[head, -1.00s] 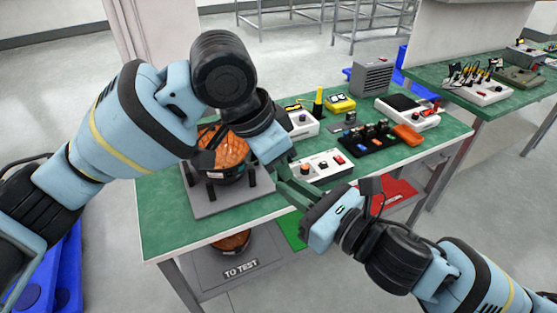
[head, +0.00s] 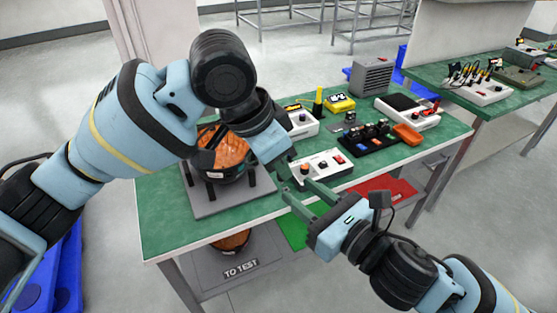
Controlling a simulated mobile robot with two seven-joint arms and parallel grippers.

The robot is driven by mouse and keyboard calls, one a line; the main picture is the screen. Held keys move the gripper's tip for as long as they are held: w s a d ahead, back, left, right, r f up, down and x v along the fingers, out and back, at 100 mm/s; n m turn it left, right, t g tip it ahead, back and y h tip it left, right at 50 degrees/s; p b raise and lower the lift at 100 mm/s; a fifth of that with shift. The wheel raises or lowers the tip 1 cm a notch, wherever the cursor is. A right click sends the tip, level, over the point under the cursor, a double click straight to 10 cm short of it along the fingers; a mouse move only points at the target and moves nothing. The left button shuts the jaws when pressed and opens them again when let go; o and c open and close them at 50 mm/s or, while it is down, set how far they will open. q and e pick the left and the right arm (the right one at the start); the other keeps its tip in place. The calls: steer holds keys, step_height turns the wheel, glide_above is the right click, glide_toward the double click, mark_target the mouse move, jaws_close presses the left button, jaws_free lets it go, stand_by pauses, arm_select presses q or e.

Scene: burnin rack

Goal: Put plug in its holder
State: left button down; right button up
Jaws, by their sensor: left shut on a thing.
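My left gripper (head: 283,165) is beside the copper-wound motor, over the front of the green bench. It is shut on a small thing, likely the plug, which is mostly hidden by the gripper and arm. My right gripper (head: 288,189) is open, its two green fingers apart and empty, at the bench's front edge just below the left gripper. A white control box (head: 318,172) with an orange knob and a red switch stands just right of the fingers. I cannot tell which item is the plug's holder.
The motor (head: 232,155) stands on a grey plate (head: 208,208) at left. Behind the white box are a black tray (head: 378,146) of small parts, an orange block (head: 407,134) and a yellow device (head: 340,103). The bench (head: 165,225) is bare at its front left.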

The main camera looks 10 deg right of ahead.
steer(key=s+d+f+m+t+h, duration=0.3)
steer(key=d+f+m+h, duration=0.4)
steer(key=d+h, duration=0.3)
steer(key=d+f, duration=0.1)
steer(key=d, duration=0.1)
steer(key=shift+s+d+f, duration=0.25)
steer(key=shift+d+f, duration=0.1)
